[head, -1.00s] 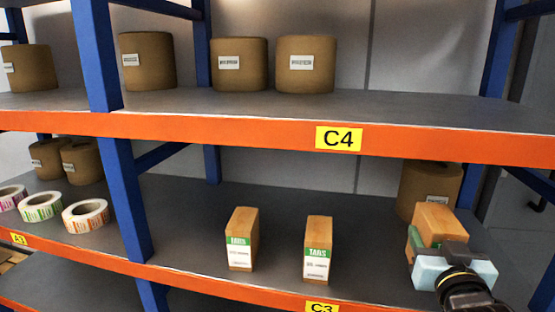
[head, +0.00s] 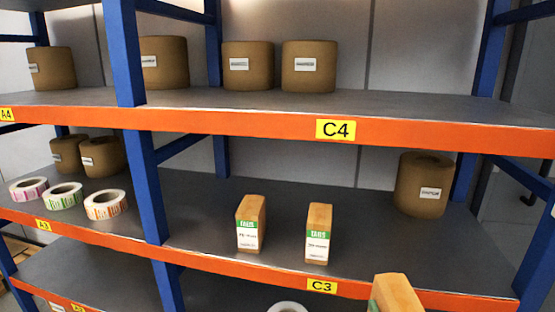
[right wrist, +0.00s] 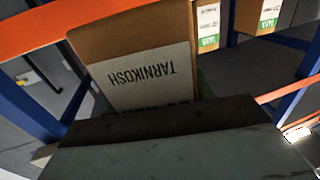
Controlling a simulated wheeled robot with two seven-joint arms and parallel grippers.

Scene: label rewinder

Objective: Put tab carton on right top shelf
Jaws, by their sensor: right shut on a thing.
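A tan tab carton (head: 396,293) with a green band shows at the bottom edge of the head view, in front of the C3 shelf edge. In the right wrist view the carton (right wrist: 135,55) fills the upper middle, its white label reading TARNIKOSH upside down. My right gripper (right wrist: 165,128) is shut on it; its dark and grey parts cover the carton's near end. The gripper itself is below the head view's frame. The top shelf (head: 400,101), marked C4, is above and behind the carton. My left gripper is not in view.
Two other TABS cartons (head: 250,224) (head: 318,234) stand on the C3 shelf (head: 365,228), with a brown roll (head: 424,185) at its right. Brown rolls (head: 309,66) stand at the left of the C4 shelf; its right part is clear. Blue posts (head: 125,60) and orange beams (head: 430,135) frame the shelves.

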